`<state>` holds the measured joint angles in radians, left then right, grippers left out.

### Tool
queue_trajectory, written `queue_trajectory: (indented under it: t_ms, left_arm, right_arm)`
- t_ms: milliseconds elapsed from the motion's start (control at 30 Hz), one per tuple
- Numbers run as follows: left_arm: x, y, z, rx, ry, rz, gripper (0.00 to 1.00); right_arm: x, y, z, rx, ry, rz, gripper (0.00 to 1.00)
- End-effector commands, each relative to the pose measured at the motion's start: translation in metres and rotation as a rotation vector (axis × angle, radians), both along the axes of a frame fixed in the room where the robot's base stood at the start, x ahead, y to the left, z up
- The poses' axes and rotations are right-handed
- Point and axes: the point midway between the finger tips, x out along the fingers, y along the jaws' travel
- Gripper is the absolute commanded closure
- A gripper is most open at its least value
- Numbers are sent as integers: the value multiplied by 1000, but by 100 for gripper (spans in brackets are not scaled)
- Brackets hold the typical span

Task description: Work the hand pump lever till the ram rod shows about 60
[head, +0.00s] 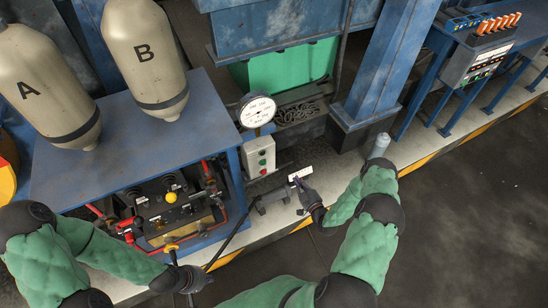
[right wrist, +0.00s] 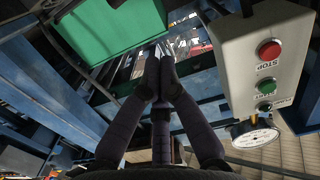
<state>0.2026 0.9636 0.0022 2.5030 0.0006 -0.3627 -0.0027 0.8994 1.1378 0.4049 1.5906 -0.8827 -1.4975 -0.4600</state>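The hand pump (head: 272,199) is a small grey unit on the pale floor strip. A thin dark rod, which looks like its lever (head: 228,240), slants from the pump down to the left. My left gripper (head: 188,278) is at the rod's lower end; whether its fingers are closed on it is unclear. A small white plate (head: 300,173) with dark marks lies behind the pump; its reading is too small to tell. My right gripper (head: 302,187) is beside the plate. In the right wrist view its fingers (right wrist: 160,72) are together, with nothing visible between them. I cannot make out the ram rod.
A control box (head: 259,156) with red and green buttons stands behind the pump; it shows close up in the right wrist view (right wrist: 262,70). A round gauge (head: 257,110) is above it. A blue bench (head: 85,150) carries tanks A and B. The dark floor at right is clear.

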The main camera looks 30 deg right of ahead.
Motion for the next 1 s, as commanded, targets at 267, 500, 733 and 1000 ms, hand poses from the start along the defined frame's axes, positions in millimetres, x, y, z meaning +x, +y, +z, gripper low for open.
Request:
queue_trajectory:
  t_ms: [267, 500, 733, 1000]
  left_arm:
    - [-1, 0, 1, 0, 2, -1, 100]
    - [-1, 0, 0, 0, 1, 0, 100]
    - [-1, 0, -9, 0, 1, 0, 100]
    - [0, 0, -22, 0, 1, 0, 100]
  right_arm:
    - [-2, -5, 3, -13, -24, -4, 100]
    - [2, -4, 3, -13, -24, -3, 100]
    - [33, -3, 0, -13, -25, -1, 100]
    - [84, -3, -3, -14, -25, -1, 100]
